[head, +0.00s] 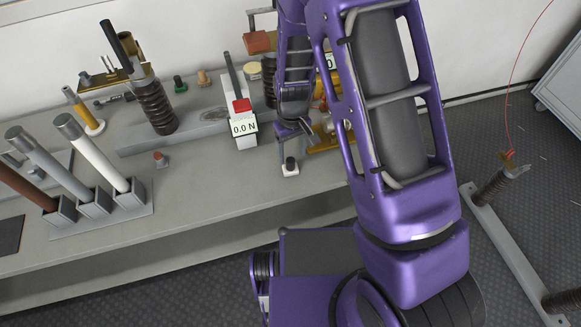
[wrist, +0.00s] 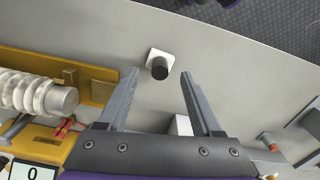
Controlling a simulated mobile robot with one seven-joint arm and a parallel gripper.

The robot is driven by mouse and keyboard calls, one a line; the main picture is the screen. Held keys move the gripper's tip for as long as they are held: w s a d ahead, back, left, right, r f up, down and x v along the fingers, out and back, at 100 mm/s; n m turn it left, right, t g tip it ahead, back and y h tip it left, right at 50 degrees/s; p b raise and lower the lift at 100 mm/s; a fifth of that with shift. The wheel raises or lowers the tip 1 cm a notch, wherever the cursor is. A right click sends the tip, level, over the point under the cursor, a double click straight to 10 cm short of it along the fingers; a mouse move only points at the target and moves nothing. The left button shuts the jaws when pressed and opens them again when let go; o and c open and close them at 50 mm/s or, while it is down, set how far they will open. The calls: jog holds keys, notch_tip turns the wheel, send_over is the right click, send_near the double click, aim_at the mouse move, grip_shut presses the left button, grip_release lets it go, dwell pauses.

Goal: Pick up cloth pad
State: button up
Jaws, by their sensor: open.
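A small white square piece (wrist: 153,54) with a short black cylinder (wrist: 160,68) on it lies on the grey bench. It may be the cloth pad, but I cannot tell for sure. It also shows in the head view as a white base (head: 290,172) with a black top, just below my gripper (head: 295,130). In the wrist view, my gripper (wrist: 160,74) is open and empty. Its two fingers point toward the white piece, one on each side of its line. Contact is not visible. My arm hides part of the bench in the head view.
A yellow fixture with a white ribbed insulator (wrist: 35,93) is at the wrist view's left. Slanted tubes in holders (head: 95,205) stand at the left. The bench's front edge is close to the white piece.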

aim_at(290, 160)
jog(key=f, duration=0.5)
jog(key=shift+w+a+b, duration=0.2)
jog(key=shift+w+b, duration=0.2)
grip_shut()
